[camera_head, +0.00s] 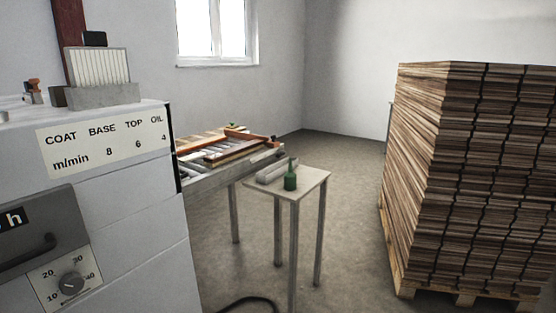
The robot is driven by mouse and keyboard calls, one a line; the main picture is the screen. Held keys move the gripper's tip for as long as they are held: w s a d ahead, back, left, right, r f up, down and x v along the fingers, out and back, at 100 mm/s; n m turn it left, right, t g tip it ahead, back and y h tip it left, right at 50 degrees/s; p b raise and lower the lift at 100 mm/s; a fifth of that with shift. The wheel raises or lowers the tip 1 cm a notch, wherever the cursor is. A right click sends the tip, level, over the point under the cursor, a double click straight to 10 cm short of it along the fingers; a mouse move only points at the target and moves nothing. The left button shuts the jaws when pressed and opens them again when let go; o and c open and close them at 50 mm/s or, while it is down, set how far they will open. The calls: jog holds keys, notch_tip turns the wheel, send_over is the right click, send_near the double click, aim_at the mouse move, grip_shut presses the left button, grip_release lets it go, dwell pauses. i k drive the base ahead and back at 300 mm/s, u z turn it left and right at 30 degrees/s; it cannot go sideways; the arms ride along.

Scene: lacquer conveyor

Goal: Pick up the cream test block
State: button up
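I cannot clearly make out a cream test block in the head view. A white ribbed piece (97,67) stands upright in a grey holder (104,95) on top of the machine at left. I cannot tell whether either of these is the block. My gripper is not in view.
The white machine (120,225) with a speed label (104,138) and a knob (72,284) fills the left. Wooden frames (236,147) lie on the conveyor (215,174). A tall stack of boards (475,170) stands on a pallet at right. Floor is open between.

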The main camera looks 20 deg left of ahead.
aim_at(184, 160)
jog(key=i, duration=1.9)
jog(key=u, duration=1.2)
jog(key=i, duration=0.9)
jog(key=u, duration=1.45)
jog(key=i, duration=0.5)
jog(key=u, duration=0.5)
